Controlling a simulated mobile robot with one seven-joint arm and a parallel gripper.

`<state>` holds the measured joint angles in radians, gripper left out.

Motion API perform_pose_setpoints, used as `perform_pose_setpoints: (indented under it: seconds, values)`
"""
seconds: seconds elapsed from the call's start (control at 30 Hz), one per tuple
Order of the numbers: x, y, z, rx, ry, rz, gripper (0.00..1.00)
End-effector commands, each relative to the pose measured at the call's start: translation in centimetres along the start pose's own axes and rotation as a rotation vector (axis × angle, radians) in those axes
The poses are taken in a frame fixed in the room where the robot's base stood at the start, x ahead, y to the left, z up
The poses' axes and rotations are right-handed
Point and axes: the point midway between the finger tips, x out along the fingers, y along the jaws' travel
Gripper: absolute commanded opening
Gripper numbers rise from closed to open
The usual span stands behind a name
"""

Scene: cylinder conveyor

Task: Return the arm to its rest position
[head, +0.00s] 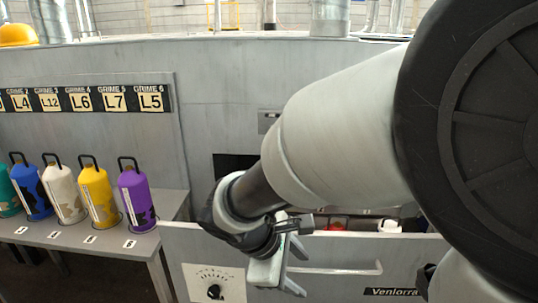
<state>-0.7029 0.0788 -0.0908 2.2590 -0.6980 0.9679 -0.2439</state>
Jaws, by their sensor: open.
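My arm reaches in from the right side of the head view and slants down to the left across the middle. My gripper (279,279) is at its end, pointing downward, with its pale fingers apart and nothing visible between them. It hangs in front of the grey drawer-like front (335,248), left of the long handle (338,270). I cannot tell whether the gripper touches this front. My arm hides part of the wall and the area behind the front.
Purple (138,203), yellow (98,196), white (65,195), blue (33,193) and teal cylinders stand on a grey bench (90,240) at left, under a label board (85,99). A dial panel (213,284) is left of my gripper. Red and white items (389,226) show behind the front.

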Motion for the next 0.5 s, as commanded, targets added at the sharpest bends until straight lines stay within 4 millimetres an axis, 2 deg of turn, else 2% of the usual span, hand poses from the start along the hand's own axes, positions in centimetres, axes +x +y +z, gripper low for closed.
perform_pose_setpoints:
  seconds: [0.03,0.2,0.33,0.5]
  values:
    - [-1.6,0.6,3.0,0.156,0.042,-0.044,0.51]
    - [-5.7,0.0,9.8,0.655,0.188,-0.177,0.51]
    - [-8.8,-0.7,13.3,0.994,0.301,-0.237,0.51]
    - [-11.7,-1.2,15.7,1.287,0.416,-0.270,0.51]
